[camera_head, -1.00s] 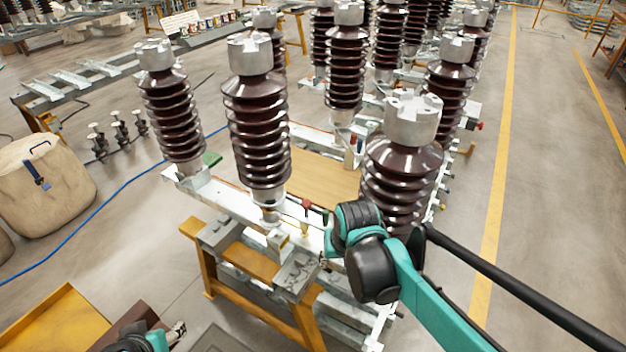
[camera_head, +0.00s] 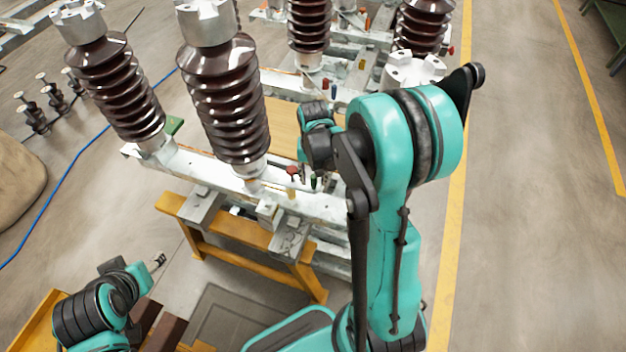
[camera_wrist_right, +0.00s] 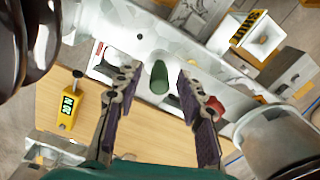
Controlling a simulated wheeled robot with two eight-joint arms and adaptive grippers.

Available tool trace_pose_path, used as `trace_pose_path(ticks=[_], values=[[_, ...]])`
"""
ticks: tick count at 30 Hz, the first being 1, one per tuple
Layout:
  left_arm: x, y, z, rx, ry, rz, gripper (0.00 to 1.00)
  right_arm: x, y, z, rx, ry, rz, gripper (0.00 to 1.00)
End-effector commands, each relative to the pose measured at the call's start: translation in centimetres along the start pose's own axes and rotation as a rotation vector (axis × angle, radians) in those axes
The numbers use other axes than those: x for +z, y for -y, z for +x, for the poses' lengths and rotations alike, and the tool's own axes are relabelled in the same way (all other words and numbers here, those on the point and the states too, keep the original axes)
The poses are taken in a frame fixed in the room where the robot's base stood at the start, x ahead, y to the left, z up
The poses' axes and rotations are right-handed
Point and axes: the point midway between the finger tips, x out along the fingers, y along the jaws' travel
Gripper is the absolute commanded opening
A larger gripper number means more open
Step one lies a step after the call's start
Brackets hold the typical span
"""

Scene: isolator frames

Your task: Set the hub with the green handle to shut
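The green handle (camera_wrist_right: 159,77) stands up from the pale metal beam in the right wrist view. It shows small in the head view (camera_head: 313,182), just right of a red handle (camera_head: 291,171). My right gripper (camera_wrist_right: 155,92) is open, its purple-padded fingers on either side of the green handle with gaps on both sides. The red handle (camera_wrist_right: 215,105) lies just outside the right-hand finger. The hub under the green handle is not clearly seen. My left gripper (camera_head: 158,262) is at the lower left in the head view, far from the handles, and too small to read.
Tall brown ribbed insulators (camera_head: 222,98) stand on the metal beam (camera_head: 205,172) around the handles. A yellow device with a display (camera_wrist_right: 67,106) sits on the wooden board (camera_wrist_right: 150,130). A yellow trestle (camera_head: 240,228) carries the beam. Floor is clear at right.

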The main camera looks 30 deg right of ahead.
Motion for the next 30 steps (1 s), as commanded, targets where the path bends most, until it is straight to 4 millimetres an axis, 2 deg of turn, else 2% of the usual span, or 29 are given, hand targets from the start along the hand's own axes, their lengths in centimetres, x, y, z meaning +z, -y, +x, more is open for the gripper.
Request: trace_pose_path(ticks=[4,12,13,17,26,30], values=[[0.2,0.0,0.3,0.0,0.0,0.0,0.52,0.0,0.0,1.2,0.0,0.0,-0.001,0.39],[0.2,0.0,0.3,0.0,0.0,0.0,0.52,0.0,0.0,1.2,0.0,0.0,-0.001,0.39],[0.2,0.0,0.3,0.0,0.0,0.0,0.52,0.0,0.0,1.2,0.0,0.0,-0.001,0.34],[0.2,0.0,0.3,0.0,0.0,0.0,0.52,0.0,0.0,1.2,0.0,-0.001,-0.001,0.0],[0.2,0.0,0.3,0.0,0.0,0.0,0.52,0.2,0.1,1.2,0.0,0.0,0.007,0.0],[0.3,0.0,0.4,0.0,0.0,0.0,0.52,1.1,0.4,1.3,0.0,0.0,0.043,0.0]])
